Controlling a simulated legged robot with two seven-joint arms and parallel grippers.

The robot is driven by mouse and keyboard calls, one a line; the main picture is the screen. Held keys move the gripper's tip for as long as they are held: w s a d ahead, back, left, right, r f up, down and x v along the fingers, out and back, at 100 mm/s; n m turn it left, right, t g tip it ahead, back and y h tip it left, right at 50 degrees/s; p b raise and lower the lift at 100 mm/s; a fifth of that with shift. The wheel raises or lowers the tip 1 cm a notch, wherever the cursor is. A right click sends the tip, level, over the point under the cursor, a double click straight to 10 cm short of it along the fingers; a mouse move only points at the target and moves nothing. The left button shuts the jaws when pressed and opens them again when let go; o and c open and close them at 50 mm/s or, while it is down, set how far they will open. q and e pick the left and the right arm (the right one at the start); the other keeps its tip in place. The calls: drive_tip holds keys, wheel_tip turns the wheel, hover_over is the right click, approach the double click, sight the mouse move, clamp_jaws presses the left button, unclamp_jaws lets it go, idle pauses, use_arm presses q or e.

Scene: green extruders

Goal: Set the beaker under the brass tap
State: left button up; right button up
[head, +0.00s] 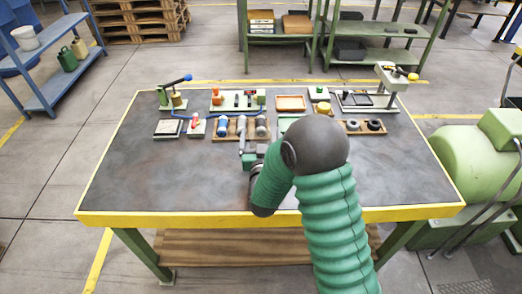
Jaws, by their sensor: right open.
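A brass tap (177,98) with a blue lever stands at the back left of the table. I cannot single out the beaker with certainty; small blue and pale grey cylinders stand in a wooden tray (233,137) right of the tap, and one could be it. My right arm comes in from the lower right in a green sleeve. My right gripper (247,158) is open just in front of that tray, partly hidden by my own forearm; I cannot tell whether it touches anything. My left gripper is out of view.
A dark table (130,180) with a yellow edge carries small fixtures along its back. A red-handled item (195,125) and a square plate (168,128) lie before the tap. A small press (392,85) stands back right. The front left is clear.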

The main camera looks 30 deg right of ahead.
drive_tip(key=shift+x, duration=1.1)
drive_tip(key=shift+a, duration=0.1)
clamp_jaws()
